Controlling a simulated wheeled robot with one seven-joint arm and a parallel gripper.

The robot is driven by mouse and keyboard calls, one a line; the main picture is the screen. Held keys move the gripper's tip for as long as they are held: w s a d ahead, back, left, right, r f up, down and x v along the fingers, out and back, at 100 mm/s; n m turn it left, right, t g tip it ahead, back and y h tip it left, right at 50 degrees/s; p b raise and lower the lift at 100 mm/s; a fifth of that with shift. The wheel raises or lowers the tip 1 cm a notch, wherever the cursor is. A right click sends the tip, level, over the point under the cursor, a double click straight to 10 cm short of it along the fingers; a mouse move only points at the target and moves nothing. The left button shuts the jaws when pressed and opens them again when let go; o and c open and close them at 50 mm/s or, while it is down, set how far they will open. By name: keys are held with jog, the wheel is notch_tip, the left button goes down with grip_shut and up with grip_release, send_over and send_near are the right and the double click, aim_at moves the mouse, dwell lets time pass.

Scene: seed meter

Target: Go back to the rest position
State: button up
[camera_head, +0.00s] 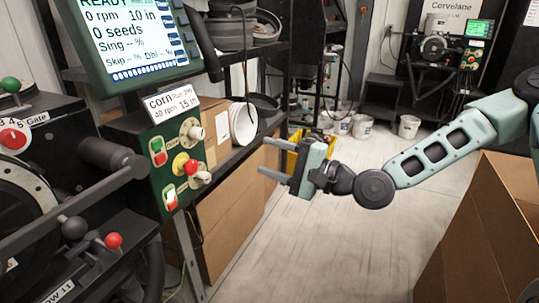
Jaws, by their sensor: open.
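My gripper (268,158) is open and empty. It is in the middle of the view, at the end of my pale green arm (440,150), which reaches in from the right. Its two grey fingers point left toward the green control panel (175,160), with a gap between the fingertips and the panel's knobs. The panel carries a red knob, a yellow button, white knobs and rocker switches. Above it a screen (130,35) reads READY, 0 rpm and 0 seeds.
A white bucket (243,123) lies on the shelf behind the panel. A yellow bin (297,140) is partly hidden behind my gripper. A large cardboard box (485,235) stands at the right. Dark machinery with a red ball knob (114,240) fills the left. The floor (320,250) between is clear.

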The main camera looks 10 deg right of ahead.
jog(key=s+a+f+n+g+h, duration=0.5)
jog(key=s+f+n+g+h, duration=0.2)
jog(key=s+f+n+g, duration=0.35)
jog(key=s+d+r+n+h+p, duration=0.1)
jog(key=s+d+r+n+h, duration=0.2)
jog(key=s, duration=0.5)
jog(key=s+d+r+n+g+h+p, duration=0.1)
jog(key=s+d+r+n+h, duration=0.3)
jog(key=s, duration=0.5)
jog(key=shift+s+r+n, duration=0.15)
jog(key=shift+r+n, duration=0.4)
jog(key=shift+r, duration=0.4)
